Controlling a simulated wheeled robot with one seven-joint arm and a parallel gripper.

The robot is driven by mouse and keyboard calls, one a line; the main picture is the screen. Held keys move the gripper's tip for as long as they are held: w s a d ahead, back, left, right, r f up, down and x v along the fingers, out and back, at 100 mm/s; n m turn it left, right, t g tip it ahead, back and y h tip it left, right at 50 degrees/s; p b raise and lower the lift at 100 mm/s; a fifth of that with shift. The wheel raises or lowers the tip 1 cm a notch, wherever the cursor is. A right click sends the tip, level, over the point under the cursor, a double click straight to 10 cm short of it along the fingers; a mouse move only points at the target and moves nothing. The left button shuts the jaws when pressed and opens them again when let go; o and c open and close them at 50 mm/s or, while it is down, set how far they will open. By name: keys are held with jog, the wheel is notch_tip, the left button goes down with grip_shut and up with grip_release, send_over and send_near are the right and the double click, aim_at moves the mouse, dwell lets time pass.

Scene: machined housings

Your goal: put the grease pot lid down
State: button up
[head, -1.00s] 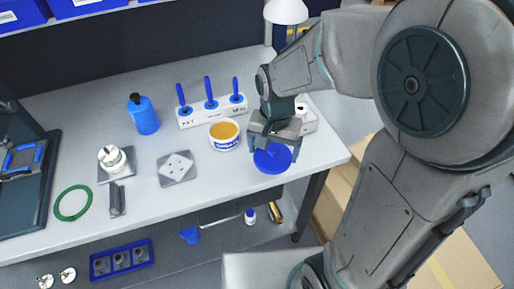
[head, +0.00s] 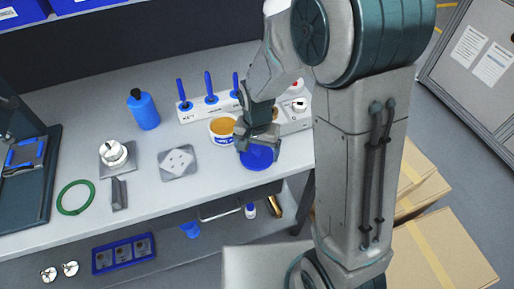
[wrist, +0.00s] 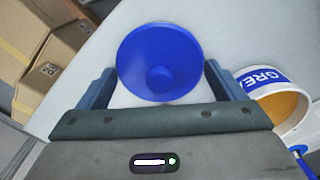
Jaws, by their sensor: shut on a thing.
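The grease pot lid (head: 257,159) is a round blue disc, seen below my gripper (head: 257,146) near the front right of the bench. In the wrist view the lid (wrist: 150,55) lies between the two fingers of my gripper (wrist: 160,85), with its round knob towards the camera. My gripper is shut on it. I cannot tell whether its underside touches the bench. The open grease pot (head: 221,139), white with a blue label and amber grease, stands just behind and left of the lid. Part of the pot (wrist: 262,78) shows at the right of the wrist view.
A white holder (head: 195,113) with several blue-handled tools stands behind the pot. A blue bottle (head: 144,112), a grey plate (head: 178,163), a machined housing (head: 113,154) and a green ring (head: 75,198) are further left. Bare bench (head: 215,180) lies left of the lid.

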aim_at(257, 150)
jog(key=shift+f, duration=0.2)
jog(key=o, duration=0.7)
notch_tip(257, 150, up, 12)
jog(key=r, duration=0.1)
jog(key=s+d+r+n+t, duration=0.1)
jog(key=s+d, duration=0.3)
jog(key=s+d+r+n+t, duration=0.1)
jog(key=s+d, duration=0.3)
jog(key=s+d+r+n+t, duration=0.1)
jog(key=s+d+r+n, duration=0.1)
jog(key=s+d, duration=0.2)
jog(key=shift+s, duration=0.3)
